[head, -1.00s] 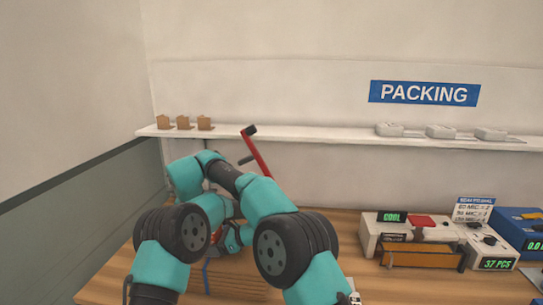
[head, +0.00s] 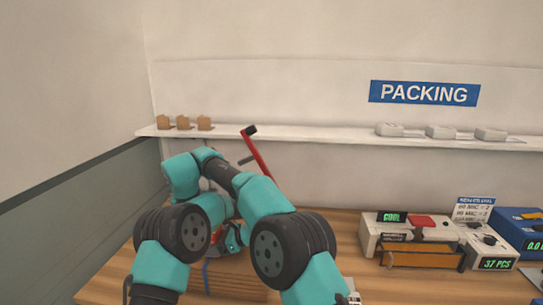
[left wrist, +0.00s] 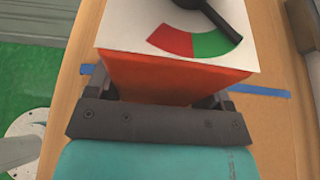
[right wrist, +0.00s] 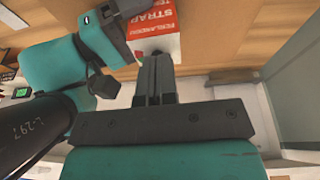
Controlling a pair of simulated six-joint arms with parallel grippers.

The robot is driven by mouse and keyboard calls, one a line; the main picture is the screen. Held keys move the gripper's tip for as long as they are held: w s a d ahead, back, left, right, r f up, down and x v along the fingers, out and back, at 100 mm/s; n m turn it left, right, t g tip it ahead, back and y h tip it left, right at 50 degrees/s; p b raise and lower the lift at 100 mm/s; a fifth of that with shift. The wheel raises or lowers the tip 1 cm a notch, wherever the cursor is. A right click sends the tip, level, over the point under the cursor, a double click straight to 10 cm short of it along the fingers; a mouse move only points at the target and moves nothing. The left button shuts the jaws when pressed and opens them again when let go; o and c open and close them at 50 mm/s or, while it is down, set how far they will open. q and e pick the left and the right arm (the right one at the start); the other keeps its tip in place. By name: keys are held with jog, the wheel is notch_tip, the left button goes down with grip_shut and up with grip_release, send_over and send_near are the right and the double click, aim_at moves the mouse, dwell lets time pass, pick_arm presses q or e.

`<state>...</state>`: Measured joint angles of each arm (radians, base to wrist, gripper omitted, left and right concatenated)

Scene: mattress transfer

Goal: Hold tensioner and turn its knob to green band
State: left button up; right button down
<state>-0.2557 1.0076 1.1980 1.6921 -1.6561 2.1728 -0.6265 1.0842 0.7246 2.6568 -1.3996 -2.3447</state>
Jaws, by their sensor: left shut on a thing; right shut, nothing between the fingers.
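The tensioner is an orange-red block with a white dial top (left wrist: 178,38), seen in the left wrist view. The dial has a red band and a green band, and a black pointer knob (left wrist: 215,18) lies across the far right end of the green band. My left gripper (left wrist: 165,98) is shut on the block, one finger on each side. In the right wrist view the tensioner (right wrist: 194,38) shows its printed red face. My right gripper (right wrist: 154,68) is shut and empty, its tips close to the block; contact is unclear. In the head view my arms mostly hide the tensioner.
A red lever with a black end (head: 258,152) stands behind my arms. A boxed device (head: 420,228) and a display unit (head: 490,250) stand at right. A shelf (head: 320,133) runs along the wall.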

jog(key=v, duration=0.2)
jog(key=w+v, duration=0.1)
jog(key=v, duration=0.1)
jog(key=shift+d+r, duration=0.2)
jog(key=shift+w+d+r, duration=0.3)
jog(key=shift+d+r, duration=0.2)
jog(key=shift+r, duration=0.1)
jog(key=shift+f, duration=0.15)
jog(key=s+x, duration=0.1)
jog(key=x, duration=0.5)
jog(key=shift+s+f, duration=0.2)
jog(key=shift+f, duration=0.4)
